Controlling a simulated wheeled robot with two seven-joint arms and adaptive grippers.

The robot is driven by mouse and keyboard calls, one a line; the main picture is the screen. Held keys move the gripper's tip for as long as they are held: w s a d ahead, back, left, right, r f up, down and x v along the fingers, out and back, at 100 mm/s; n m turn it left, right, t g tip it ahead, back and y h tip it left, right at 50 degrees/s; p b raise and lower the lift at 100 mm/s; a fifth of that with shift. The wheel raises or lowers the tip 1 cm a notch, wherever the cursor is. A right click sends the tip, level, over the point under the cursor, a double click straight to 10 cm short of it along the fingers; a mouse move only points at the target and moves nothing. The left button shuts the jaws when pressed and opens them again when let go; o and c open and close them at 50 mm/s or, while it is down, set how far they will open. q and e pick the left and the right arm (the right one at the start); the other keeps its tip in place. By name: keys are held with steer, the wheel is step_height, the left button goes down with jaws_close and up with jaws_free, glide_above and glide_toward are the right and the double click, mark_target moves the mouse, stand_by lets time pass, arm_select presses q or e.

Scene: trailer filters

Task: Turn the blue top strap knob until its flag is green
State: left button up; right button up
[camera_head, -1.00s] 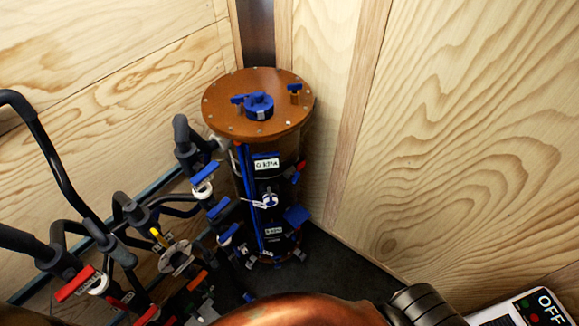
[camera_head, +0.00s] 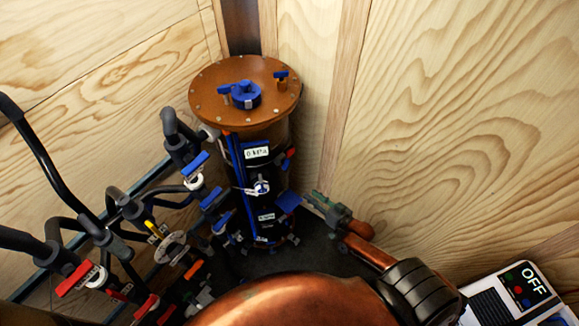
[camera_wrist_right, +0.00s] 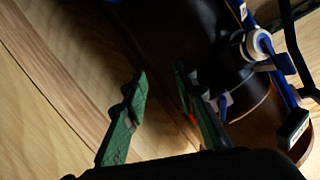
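The dark upright tank (camera_head: 262,140) stands in the corner under a round copper-brown lid (camera_head: 205,97). High on its right side is a small blue part with a red flag (camera_head: 291,153), which looks like the top strap knob; its details are too small to tell. A larger blue piece (camera_head: 289,202) sits lower on the same side. My right gripper (camera_head: 317,201) is to the right of the tank, beside that lower piece and below the red flag. In the right wrist view its green fingers (camera_wrist_right: 161,73) are apart and empty, with the dark tank beyond. My left gripper is out of view.
Black pipes with blue, red and yellow valve handles (camera_head: 75,280) fill the left side, close to the tank. Plywood walls (camera_head: 450,120) stand close behind and right. A white box marked OFF (camera_head: 535,283) is at the lower right.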

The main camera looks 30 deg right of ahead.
mark_target(286, 164)
steer(key=w+a+r+t+y, duration=0.1)
steer(key=w+a+r, duration=0.1)
steer(key=r, duration=0.4)
steer(key=w+a+r+t+y, duration=0.1)
steer(key=a+r, duration=0.1)
steer(key=r, duration=0.5)
steer(key=x, duration=0.7)
steer(key=shift+w+m, duration=0.3)
steer(key=shift+w, duration=0.1)
steer(key=shift+d, duration=0.15)
steer(key=shift+c, duration=0.3)
jaws_close()
